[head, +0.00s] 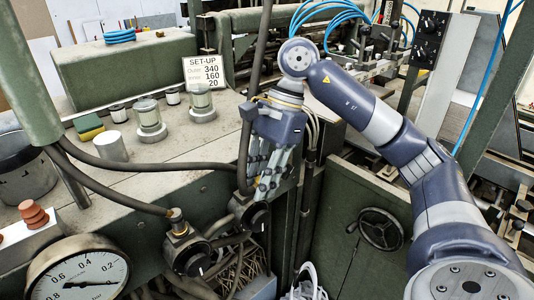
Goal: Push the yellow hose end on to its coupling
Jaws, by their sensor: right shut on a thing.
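My right gripper (264,184) points down at the front edge of the machine, its fingers closed. It is shut on the hose end, which its fingers mostly hide; no yellow shows there. A dark hose (245,150) runs down close along the left side of the fingers. Just below the fingertips is a valve fitting with a black knob (258,217), partly covered by the gripper. I cannot tell whether the hose end touches this coupling. A second valve (187,250) with a brass top stands to the left, with another hose (115,193) joined to it. My left gripper is out of view.
A pressure gauge (80,275) is at the lower left. Metal cylinders (149,115) and a set-up sign (208,72) stand on the machine top. A green cabinet with a handwheel (381,229) is right of the valves. Pipes and hoses crowd the space below the gripper.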

